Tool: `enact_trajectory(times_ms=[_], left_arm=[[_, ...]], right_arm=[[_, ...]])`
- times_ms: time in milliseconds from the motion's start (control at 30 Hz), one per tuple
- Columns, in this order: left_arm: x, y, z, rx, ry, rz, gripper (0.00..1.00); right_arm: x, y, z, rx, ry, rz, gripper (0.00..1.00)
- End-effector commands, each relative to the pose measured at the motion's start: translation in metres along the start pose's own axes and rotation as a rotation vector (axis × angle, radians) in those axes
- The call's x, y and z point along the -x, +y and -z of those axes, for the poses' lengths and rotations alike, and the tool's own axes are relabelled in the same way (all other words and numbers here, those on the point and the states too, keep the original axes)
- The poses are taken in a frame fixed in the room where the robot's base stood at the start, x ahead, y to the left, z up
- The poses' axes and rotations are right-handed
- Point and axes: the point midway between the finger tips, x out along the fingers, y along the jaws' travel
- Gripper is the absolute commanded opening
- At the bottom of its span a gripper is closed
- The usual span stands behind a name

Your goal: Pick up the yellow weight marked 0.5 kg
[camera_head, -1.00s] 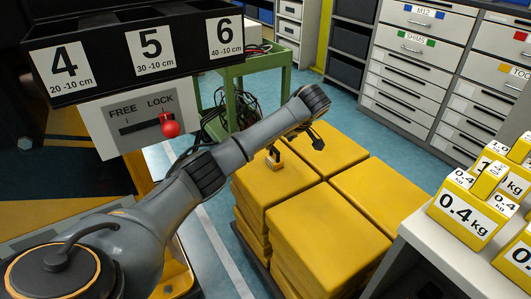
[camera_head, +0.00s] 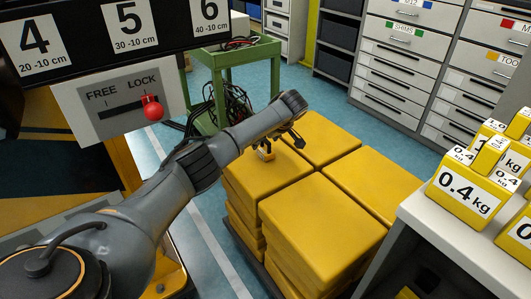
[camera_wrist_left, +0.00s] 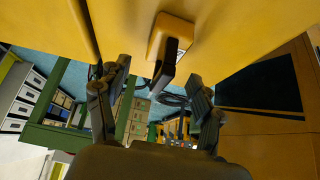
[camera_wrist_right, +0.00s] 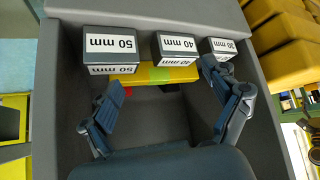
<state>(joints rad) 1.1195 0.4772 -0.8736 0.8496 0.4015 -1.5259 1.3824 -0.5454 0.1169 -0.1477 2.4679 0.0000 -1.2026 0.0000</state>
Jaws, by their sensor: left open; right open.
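I cannot read a 0.5 kg mark on any weight. Yellow weights stand on the grey bench at the right of the head view, one marked 0.4 kg (camera_head: 465,190); others are partly cut off. A small yellow piece with a dark part (camera_head: 266,152) is on the stacked yellow blocks; any mark on it is unreadable. My left gripper (camera_head: 287,141) is over the back-left block, close to this piece. In the left wrist view the piece (camera_wrist_left: 170,38) is ahead of my open left fingers (camera_wrist_left: 155,90). My right gripper (camera_wrist_right: 165,90) is open and empty.
Yellow blocks (camera_head: 320,225) are stacked beside the grey bench (camera_head: 470,250). A FREE/LOCK panel (camera_head: 115,100) with a red knob (camera_head: 152,108) is at left. The right wrist view shows a grey bin (camera_wrist_right: 50,120) with blocks marked 50 mm (camera_wrist_right: 110,43) and 40 mm (camera_wrist_right: 177,45).

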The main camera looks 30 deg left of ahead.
Motion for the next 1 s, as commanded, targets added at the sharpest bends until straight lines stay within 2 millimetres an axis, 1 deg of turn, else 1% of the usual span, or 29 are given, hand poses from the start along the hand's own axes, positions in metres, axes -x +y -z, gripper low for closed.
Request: enact_trajectory(times_ms=[33, 167, 300, 400, 533, 767, 800, 867, 900, 967, 1000], left_arm=[[-0.007, -0.001, 0.000, 0.001, 0.001, 0.002, 0.66], [-0.018, 0.000, 0.000, 0.001, 0.001, 0.001, 0.66], [-0.030, 0.000, 0.000, 0.001, 0.001, 0.002, 0.66], [-0.037, 0.000, 0.000, 0.001, 0.001, 0.001, 0.66], [-0.040, 0.000, 0.001, 0.001, 0.000, 0.000, 0.66], [-0.040, 0.000, 0.001, 0.000, 0.001, 0.000, 0.66], [-0.040, 0.000, 0.001, 0.000, 0.001, 0.000, 0.64], [-0.040, 0.000, 0.001, 0.000, 0.001, 0.000, 0.52], [-0.040, 0.000, 0.001, 0.000, 0.001, 0.000, 0.44], [-0.040, 0.000, 0.001, 0.000, 0.001, 0.000, 0.32], [-0.040, 0.000, 0.001, 0.000, 0.001, 0.000, 0.24]], right_arm=[[-0.004, -0.002, 0.009, 0.001, 0.052, 0.003, 0.88], [-0.007, -0.005, 0.038, 0.003, 0.190, 0.010, 0.88], [-0.004, -0.009, 0.066, 0.005, 0.333, 0.019, 0.88], [-0.001, -0.011, 0.081, 0.005, 0.409, 0.024, 0.88], [0.003, -0.013, 0.092, 0.006, 0.463, 0.027, 0.88], [0.004, -0.013, 0.094, 0.006, 0.472, 0.027, 0.88], [0.004, -0.013, 0.094, 0.006, 0.472, 0.027, 0.88], [0.004, -0.013, 0.094, 0.006, 0.471, 0.027, 0.88], [0.004, -0.013, 0.094, 0.006, 0.471, 0.027, 0.88], [0.004, -0.013, 0.094, 0.006, 0.471, 0.027, 0.88], [0.004, -0.013, 0.094, 0.006, 0.470, 0.027, 0.88]])
